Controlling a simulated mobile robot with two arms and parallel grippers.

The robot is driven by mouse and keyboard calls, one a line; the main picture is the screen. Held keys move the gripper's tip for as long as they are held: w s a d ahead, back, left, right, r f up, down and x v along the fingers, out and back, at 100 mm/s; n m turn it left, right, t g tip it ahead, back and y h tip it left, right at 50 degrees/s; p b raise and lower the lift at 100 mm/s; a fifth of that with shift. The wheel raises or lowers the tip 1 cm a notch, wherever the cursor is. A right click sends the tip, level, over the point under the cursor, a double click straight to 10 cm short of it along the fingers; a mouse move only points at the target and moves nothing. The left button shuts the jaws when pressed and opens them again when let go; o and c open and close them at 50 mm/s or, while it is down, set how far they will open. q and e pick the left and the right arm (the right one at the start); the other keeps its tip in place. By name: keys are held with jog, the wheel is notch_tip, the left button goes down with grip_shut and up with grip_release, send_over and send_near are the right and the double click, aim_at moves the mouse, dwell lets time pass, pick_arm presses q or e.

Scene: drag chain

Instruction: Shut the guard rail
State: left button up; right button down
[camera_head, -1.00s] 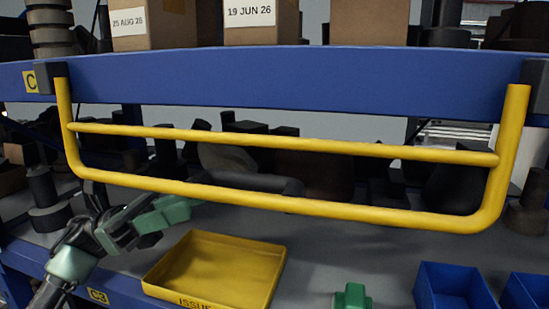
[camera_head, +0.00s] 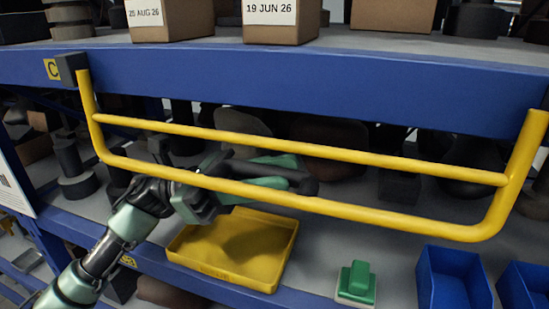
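The yellow guard rail (camera_head: 300,200) is a U-shaped tube with a middle crossbar (camera_head: 300,150). It hangs below the blue shelf beam (camera_head: 300,85), its left upright ending at a dark bracket (camera_head: 72,67). My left gripper (camera_head: 280,172) has green fingers that look spread apart, one above the other. The lower bar crosses in front of the gripper body, and the fingers show between the two bars. Whether they touch the rail I cannot tell. A dark tube-like thing lies around the fingers in the picture. My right gripper is not in view.
A yellow tray (camera_head: 235,255) sits on the lower shelf below my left gripper. A green block (camera_head: 356,282) and blue bins (camera_head: 450,285) stand to its right. Dark parts crowd the shelf behind the rail. Cardboard boxes (camera_head: 280,20) stand on the upper shelf.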

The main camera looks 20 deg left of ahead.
pick_arm(q)
jog(key=shift+d+r, duration=0.1)
jog(key=shift+d, duration=0.15)
grip_shut()
dwell(1.4)
